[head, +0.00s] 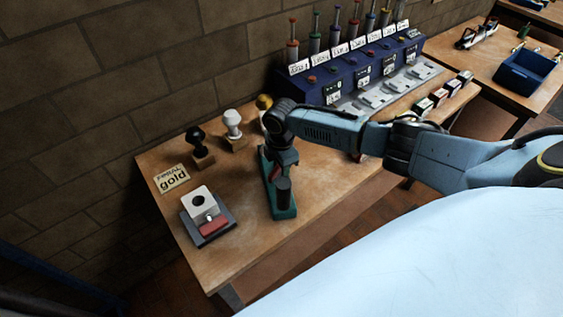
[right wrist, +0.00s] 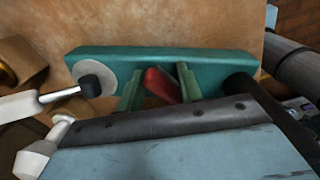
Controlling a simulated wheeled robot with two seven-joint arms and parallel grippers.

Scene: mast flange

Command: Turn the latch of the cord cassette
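On the near wooden table a pale box with a dark hole (head: 200,200) and a red block (head: 213,225) sits on a dark base. It looks like the cassette with its latch, but I cannot be sure. My right gripper (head: 281,152) is apart from it, over the far end of a teal fixture (head: 283,212). The right wrist view shows the teal fixture (right wrist: 205,63) close up, with a red piece (right wrist: 161,86) between two teal uprights. I cannot make out my right fingers or whether they are open. My left gripper is not in view.
A blue dispenser rack (head: 345,75) stands to the right. A brick wall borders the left.

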